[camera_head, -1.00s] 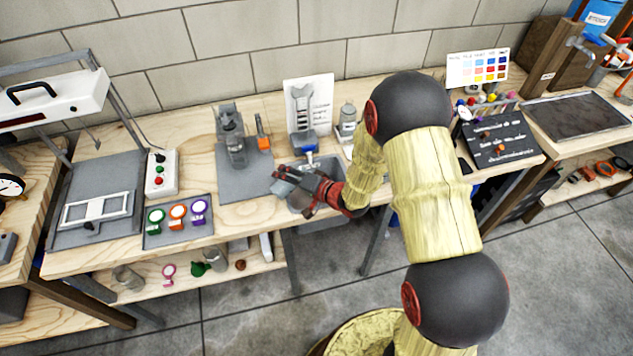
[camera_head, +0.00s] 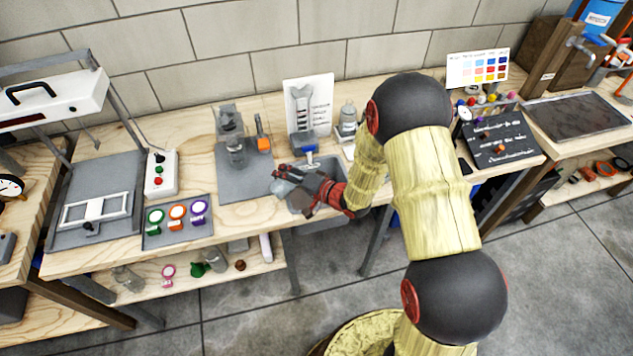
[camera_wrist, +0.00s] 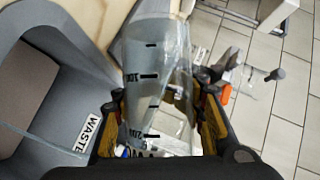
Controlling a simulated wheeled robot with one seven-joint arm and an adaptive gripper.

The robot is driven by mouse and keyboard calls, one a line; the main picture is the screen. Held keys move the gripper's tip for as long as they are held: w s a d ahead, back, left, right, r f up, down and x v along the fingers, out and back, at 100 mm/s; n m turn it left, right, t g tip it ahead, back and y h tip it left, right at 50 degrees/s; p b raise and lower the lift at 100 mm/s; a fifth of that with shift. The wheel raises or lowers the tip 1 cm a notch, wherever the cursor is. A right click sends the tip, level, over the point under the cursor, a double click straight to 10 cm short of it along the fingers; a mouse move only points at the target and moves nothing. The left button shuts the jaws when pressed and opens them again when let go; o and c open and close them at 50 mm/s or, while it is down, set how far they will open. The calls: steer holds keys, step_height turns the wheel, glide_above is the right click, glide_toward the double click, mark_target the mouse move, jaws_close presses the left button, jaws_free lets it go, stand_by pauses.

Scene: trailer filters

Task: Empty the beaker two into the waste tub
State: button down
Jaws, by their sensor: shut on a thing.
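My gripper (camera_head: 292,179) is shut on a clear glass beaker (camera_wrist: 158,75) with black graduation marks. In the head view the beaker (camera_head: 281,187) shows only as a small grey shape at the fingertips, beside the bench's front edge. In the wrist view it lies between the two fingers (camera_wrist: 160,110), and its tilt and contents are hard to tell. The grey waste tub (camera_wrist: 75,70) is left of the beaker there, with a WASTE label. In the head view the tub (camera_head: 322,224) is partly hidden under my gripper.
A grey mat (camera_head: 232,186) with a stand (camera_head: 229,125) and a glass vessel (camera_head: 236,153) is left of my gripper.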

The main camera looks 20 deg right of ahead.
steer(key=shift+r+m+y, duration=0.3)
steer(key=shift+r+m, duration=0.1)
stand_by(0.9)
steer(key=shift+w+d+f+m+y, duration=0.1)
steer(key=shift+w+d+m+y, duration=0.1)
steer(key=shift+d+m, duration=0.15)
steer(key=shift+w+d+f+m+y, duration=0.1)
steer(key=shift+d+m+y, duration=0.15)
steer(key=shift+d, duration=0.2)
stand_by(1.1)
steer(key=shift+w+d+f+m+t+y+p, duration=0.1)
steer(key=shift+d+f+m+t+y+p, duration=0.15)
steer(key=shift+m, duration=0.45)
steer(key=shift+d+f+m+t+y+p, duration=0.2)
steer(key=shift+m+t+y, duration=0.15)
steer(key=shift+m, duration=0.35)
stand_by(1.7)
steer(key=shift+w+d+r+m+t+y+p, duration=0.15)
steer(key=shift+r+m+t+y+p, duration=0.1)
steer(key=shift+r+m, duration=0.15)
steer(key=shift+s+d+r+m+t+y+p, duration=0.15)
steer(key=shift+r+m+p, duration=0.1)
steer(key=shift+m, duration=0.25)
stand_by(0.7)
